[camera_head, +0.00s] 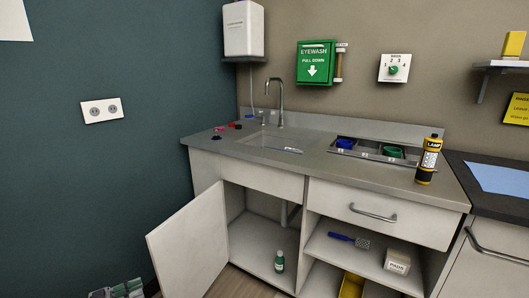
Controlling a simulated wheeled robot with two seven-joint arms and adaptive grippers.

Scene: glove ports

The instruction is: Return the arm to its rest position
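My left gripper (120,289) shows only in part at the bottom left edge of the head view, low and in front of the dark teal wall. It is well apart from the counter and the open cabinet door. Its fingers are cut off or too small to tell whether they are open or shut. No object shows in it. My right gripper and arm are not in view.
The open cabinet door (190,245) swings out toward the lower left. A sink counter (240,158) holds a yellow-black lamp canister (428,160). A green bottle (279,262) stands inside the cabinet. The floor shows only in small patches.

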